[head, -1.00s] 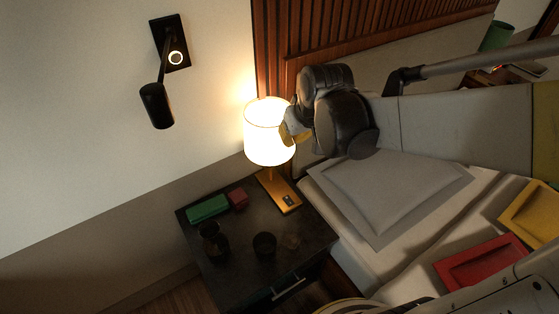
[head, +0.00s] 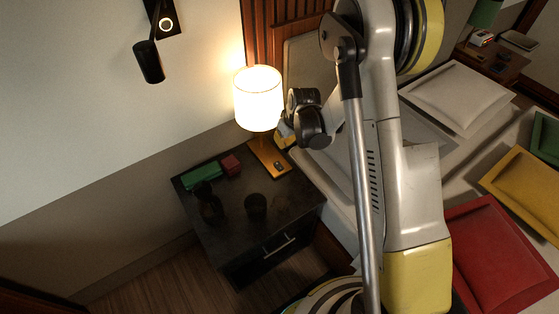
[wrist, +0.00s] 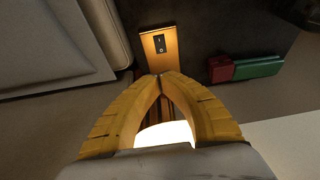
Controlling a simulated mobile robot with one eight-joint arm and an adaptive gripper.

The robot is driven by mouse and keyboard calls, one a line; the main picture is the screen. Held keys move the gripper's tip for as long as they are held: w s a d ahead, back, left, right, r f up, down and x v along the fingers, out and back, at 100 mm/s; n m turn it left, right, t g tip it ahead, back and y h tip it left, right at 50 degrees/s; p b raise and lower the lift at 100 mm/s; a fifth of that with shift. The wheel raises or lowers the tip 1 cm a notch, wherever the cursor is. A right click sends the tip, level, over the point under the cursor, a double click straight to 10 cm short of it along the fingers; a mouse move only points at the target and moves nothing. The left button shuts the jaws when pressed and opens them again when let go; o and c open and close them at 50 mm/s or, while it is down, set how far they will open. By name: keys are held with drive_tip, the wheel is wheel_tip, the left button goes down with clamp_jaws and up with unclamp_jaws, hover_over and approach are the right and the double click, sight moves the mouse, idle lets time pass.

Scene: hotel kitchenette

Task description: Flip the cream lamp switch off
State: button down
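The cream lamp (head: 259,98) is lit and stands on the nightstand in the head view. Its tan base plate (head: 266,154) carries a small dark switch (head: 278,164). In the wrist view the switch (wrist: 160,45) shows as a dark rocker on the base plate (wrist: 148,46), just beyond my fingertips. The glowing shade (wrist: 165,134) shows between my fingers. My gripper (wrist: 159,75) has its yellow fingertips together and holds nothing visible. In the head view my gripper (head: 283,139) is right of the lamp, low by the shade's bottom edge. I see no contact with the switch.
A green box (head: 201,177) and a red box (head: 231,164) lie on the dark nightstand (head: 232,232). A dark vase (head: 208,204) and a dark cup (head: 256,206) stand there too. The bed with pillows is to the right. A black wall lamp (head: 149,62) hangs upper left.

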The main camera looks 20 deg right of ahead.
sight(279, 164)
drive_tip(key=b+x, duration=0.2)
drive_tip(key=x, duration=0.2)
drive_tip(key=b+x, duration=0.2)
drive_tip(key=x, duration=0.3)
drive_tip(key=b+x, duration=0.2)
drive_tip(key=x, duration=0.3)
drive_tip(key=shift+s+d+f, duration=0.1)
drive_tip(key=shift+s, duration=0.2)
drive_tip(key=shift+w+f+g, duration=0.2)
drive_tip(key=shift+f+g, duration=0.3)
drive_tip(key=shift+s+r, duration=0.1)
drive_tip(key=shift+s, duration=0.1)
drive_tip(key=shift+s+d+r, duration=0.2)
drive_tip(key=shift+s+r, duration=0.1)
drive_tip(key=shift+s, duration=0.25)
